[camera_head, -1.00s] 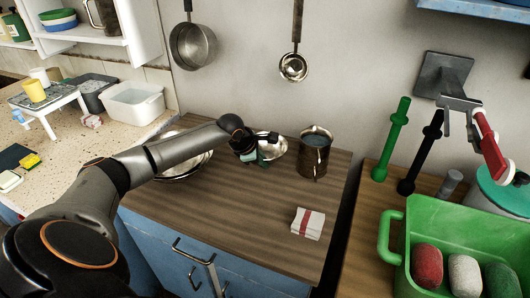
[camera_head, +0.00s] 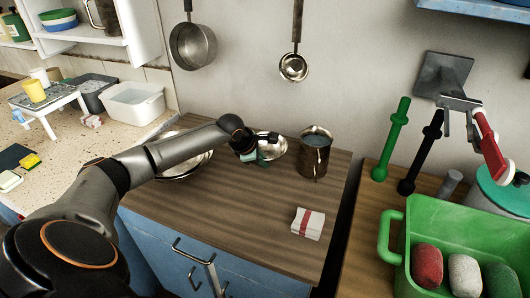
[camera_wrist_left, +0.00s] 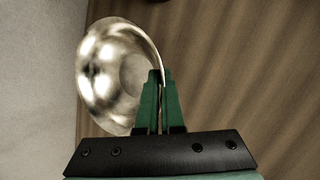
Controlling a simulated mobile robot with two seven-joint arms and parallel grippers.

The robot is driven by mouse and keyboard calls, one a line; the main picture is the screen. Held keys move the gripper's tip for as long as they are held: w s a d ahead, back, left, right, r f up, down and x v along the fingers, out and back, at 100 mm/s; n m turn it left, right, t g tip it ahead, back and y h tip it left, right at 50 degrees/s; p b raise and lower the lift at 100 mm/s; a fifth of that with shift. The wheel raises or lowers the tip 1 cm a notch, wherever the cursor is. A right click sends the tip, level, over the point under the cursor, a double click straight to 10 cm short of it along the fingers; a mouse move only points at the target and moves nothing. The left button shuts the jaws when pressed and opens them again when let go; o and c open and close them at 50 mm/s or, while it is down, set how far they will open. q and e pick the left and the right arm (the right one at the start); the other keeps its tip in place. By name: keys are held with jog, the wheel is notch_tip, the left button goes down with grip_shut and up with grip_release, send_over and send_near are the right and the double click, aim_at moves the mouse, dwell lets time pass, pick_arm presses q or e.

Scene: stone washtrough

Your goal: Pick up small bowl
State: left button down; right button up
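The small bowl (camera_head: 277,148) is shiny metal and sits at the back of the wooden counter, partly hidden behind my left gripper (camera_head: 262,158). In the left wrist view the small bowl (camera_wrist_left: 105,70) shows its hollow inside. The green fingers of my left gripper (camera_wrist_left: 161,78) are close together on either side of its rim, shut on it. Whether the bowl is clear of the counter cannot be told. My right gripper is not in view.
A metal jug (camera_head: 314,155) stands just right of the bowl. A larger metal bowl (camera_head: 185,168) is partly hidden behind my left arm. A folded white and red cloth (camera_head: 308,223) lies in front. The counter's (camera_head: 240,215) middle is clear.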

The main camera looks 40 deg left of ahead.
pick_arm(q)
jog(key=shift+r, duration=0.15)
jog(key=shift+r, duration=0.6)
jog(key=s+d+r, duration=0.4)
jog(key=s+r, duration=0.7)
jog(key=s, duration=0.2)
jog(key=shift+s+r, duration=0.15)
